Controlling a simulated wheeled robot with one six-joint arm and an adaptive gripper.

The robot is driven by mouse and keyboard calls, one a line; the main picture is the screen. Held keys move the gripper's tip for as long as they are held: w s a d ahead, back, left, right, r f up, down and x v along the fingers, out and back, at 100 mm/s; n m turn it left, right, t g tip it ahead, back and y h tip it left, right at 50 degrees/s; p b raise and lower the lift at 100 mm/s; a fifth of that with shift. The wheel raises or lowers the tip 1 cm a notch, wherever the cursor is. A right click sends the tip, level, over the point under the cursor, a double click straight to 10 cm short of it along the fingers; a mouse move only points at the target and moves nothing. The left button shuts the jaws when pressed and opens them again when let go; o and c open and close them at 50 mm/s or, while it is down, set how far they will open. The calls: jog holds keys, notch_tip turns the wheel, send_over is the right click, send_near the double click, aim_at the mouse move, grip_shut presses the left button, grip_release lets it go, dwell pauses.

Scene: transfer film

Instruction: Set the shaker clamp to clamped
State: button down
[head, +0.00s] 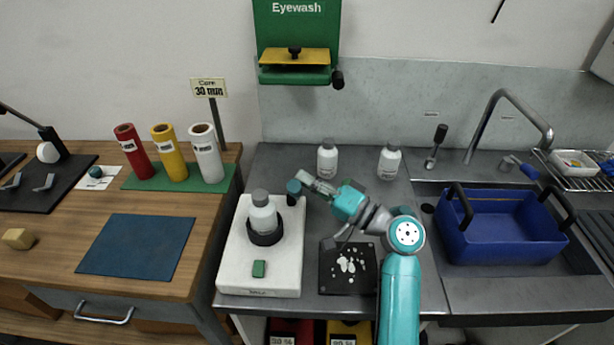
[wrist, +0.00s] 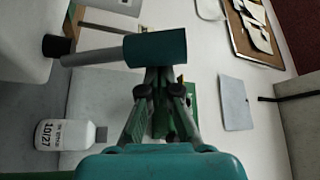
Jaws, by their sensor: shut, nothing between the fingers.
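The white shaker (head: 232,270) stands on the grey bench. A white bottle with a grey cap (head: 262,212) stands upright in its black ring holder (head: 264,238). The clamp lever's teal grip (head: 293,187) is at the shaker's back right. In the wrist view the teal grip (wrist: 156,48) sits on a grey rod (wrist: 95,56) with a black end. My gripper (head: 304,179) is just right of the grip. In the wrist view my gripper's fingertips (wrist: 157,72) are shut, empty and right against or very near the grip; I cannot tell if they touch.
Two white bottles (head: 327,160) (head: 389,162) stand behind my arm. A black plate with white pieces (head: 334,283) lies right of the shaker. A blue tub (head: 490,240) is in the sink area. A green eyewash unit (head: 296,40) hangs on the wall above.

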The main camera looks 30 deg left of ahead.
aim_at(295, 197)
jog(key=shift+s+d+f, duration=0.4)
jog(key=shift+s+f, duration=0.05)
jog(key=shift+s, duration=0.15)
jog(key=shift+s+d+f, duration=0.35)
jog(key=shift+s+f, duration=0.05)
jog(key=shift+s, duration=0.2)
jog(key=shift+s+d+f, duration=0.1)
jog(key=shift+s+f, duration=0.15)
jog(key=shift+f, duration=0.05)
jog(key=shift+s+f, duration=0.15)
jog(key=shift+f, duration=0.15)
jog(key=v, duration=1.2)
jog(key=shift+w+r, duration=0.25)
jog(key=shift+r, duration=0.15)
jog(key=shift+d, duration=0.1)
jog(key=shift+s, duration=0.1)
